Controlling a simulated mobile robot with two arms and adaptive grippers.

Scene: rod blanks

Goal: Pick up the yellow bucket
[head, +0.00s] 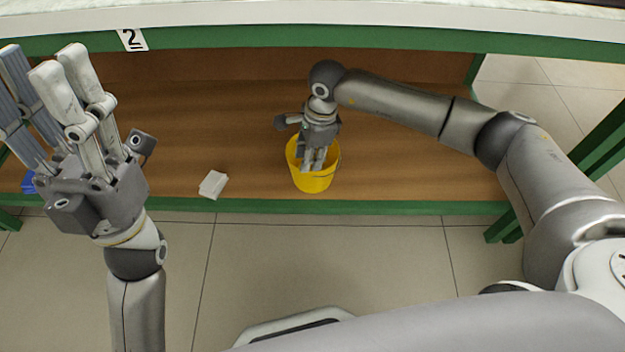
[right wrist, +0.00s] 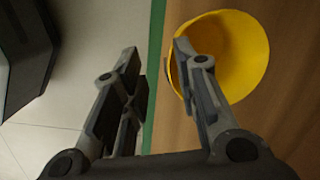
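The yellow bucket (head: 312,182) stands upright on the brown wooden shelf, near its front edge. In the right wrist view its open mouth (right wrist: 245,50) faces the camera, and it looks empty where visible. My right gripper (head: 314,160) is at the bucket and hides part of its rim. In the right wrist view this gripper (right wrist: 155,55) is open, with one finger over the bucket's mouth just inside the rim and the other outside it. I cannot tell whether either finger touches the wall. My left gripper (head: 40,75) is raised at the left, open and empty, far from the bucket.
The wooden shelf (head: 400,150) has a green front edge (head: 400,207). A small white item (head: 213,184) lies left of the bucket. A blue object (head: 28,182) is partly hidden behind my left gripper. A green-edged upper board (head: 300,40) with a "2" label (head: 132,40) overhangs the shelf.

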